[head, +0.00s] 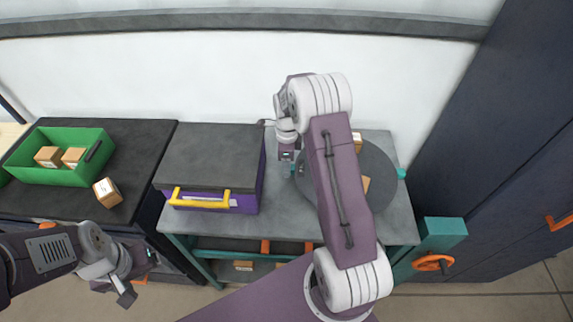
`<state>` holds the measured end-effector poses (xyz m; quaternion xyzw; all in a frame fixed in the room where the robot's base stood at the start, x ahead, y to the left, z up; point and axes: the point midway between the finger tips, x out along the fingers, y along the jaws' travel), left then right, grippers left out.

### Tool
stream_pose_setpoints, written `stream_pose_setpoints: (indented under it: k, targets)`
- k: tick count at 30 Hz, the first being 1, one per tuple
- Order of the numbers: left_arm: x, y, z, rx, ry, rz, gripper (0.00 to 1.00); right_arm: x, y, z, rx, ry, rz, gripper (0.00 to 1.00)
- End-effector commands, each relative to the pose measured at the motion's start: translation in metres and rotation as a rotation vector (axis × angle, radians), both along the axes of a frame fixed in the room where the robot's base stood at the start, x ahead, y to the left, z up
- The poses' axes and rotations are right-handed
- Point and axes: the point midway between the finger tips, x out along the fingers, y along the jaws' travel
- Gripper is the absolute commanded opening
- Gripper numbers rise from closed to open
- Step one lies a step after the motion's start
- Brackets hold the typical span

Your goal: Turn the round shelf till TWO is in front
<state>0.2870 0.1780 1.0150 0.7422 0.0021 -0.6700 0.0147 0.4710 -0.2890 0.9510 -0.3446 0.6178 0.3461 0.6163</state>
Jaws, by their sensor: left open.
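The round shelf (383,165) is a dark grey disc on the grey table, largely hidden behind my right arm. A teal knob (402,173) shows at its right edge, and a bit of teal shows at its left edge by my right gripper. Small cardboard boxes show on it, one at the back (357,140) and one nearer the middle (365,184). I cannot read any TWO mark. My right gripper (287,158) points down at the disc's left edge; its fingers are too small to judge. My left gripper (138,275) is open and empty at the lower left, away from the shelf.
A purple case (248,203) with a dark lid and yellow handle stands left of the disc. A green bin (70,177) with boxes and a loose box (107,193) sit on the dark counter. A teal post with an orange handle (432,263) stands at the right.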

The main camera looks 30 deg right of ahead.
Motion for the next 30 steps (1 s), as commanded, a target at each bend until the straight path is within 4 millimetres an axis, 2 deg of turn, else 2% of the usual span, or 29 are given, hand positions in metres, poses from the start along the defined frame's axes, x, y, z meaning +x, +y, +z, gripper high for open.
stream_pose_setpoints:
  k: [4, 11, 16, 17, 30]
  targets:
    - [-0.0001, 0.0, 0.0016, 0.0, 0.0, 0.0, 0.8, 0.0001, 0.0, -0.0114, -0.001, -0.001, 0.0, 0.49]
    - [0.0, 0.0, 0.0013, 0.0, 0.0, 0.0, 0.8, 0.0003, 0.0, -0.0128, 0.0, -0.002, 0.0, 0.49]
    - [0.0, 0.0, 0.0013, 0.0, 0.0, 0.0, 0.8, 0.0004, 0.0, -0.0126, 0.0, -0.002, 0.0, 0.05]
    - [0.0, 0.0, 0.0013, 0.0, 0.0, 0.0, 0.8, 0.0004, 0.0, -0.0125, 0.0, -0.002, 0.0, 0.0]
    - [0.0, 0.0, 0.0014, 0.0, 0.0, 0.0, 0.8, 0.0004, -0.0003, -0.0121, -0.001, -0.002, 0.0, 0.0]
